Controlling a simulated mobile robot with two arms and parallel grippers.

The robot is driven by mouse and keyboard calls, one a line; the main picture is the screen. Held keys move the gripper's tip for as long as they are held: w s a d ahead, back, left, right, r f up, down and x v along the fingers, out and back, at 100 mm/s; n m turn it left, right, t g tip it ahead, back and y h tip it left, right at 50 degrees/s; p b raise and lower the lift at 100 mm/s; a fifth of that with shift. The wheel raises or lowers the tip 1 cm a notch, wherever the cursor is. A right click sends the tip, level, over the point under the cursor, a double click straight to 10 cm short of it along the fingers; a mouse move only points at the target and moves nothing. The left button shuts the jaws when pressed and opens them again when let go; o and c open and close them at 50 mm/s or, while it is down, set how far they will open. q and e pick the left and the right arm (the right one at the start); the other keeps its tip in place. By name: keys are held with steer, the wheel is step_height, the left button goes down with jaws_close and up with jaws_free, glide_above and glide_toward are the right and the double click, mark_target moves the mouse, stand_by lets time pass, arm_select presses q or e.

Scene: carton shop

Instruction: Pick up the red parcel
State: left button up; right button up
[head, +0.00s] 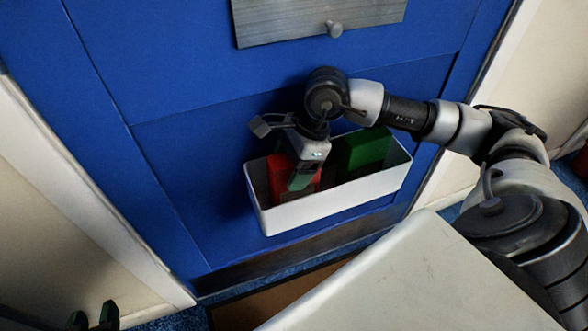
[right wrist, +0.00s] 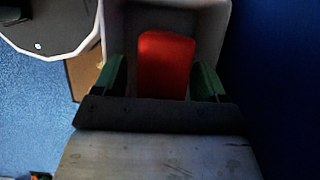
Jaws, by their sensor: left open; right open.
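The red parcel (head: 278,180) stands in the white bin (head: 335,201) mounted low on the blue door, at the bin's left end. My right gripper (head: 301,180) is over it and hides part of it. In the right wrist view the red parcel (right wrist: 166,60) shows between the two open green fingers of my right gripper (right wrist: 161,81), with a gap at each side. Its lower part is hidden by the gripper body. My left gripper (head: 94,317) is open and empty at the bottom left of the head view, far from the bin.
A green parcel (head: 365,150) stands in the right part of the same bin. The blue door (head: 180,150) is close behind the bin. A pale surface (head: 420,285) fills the front right.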

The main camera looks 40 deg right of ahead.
jaws_close()
stand_by(0.4)
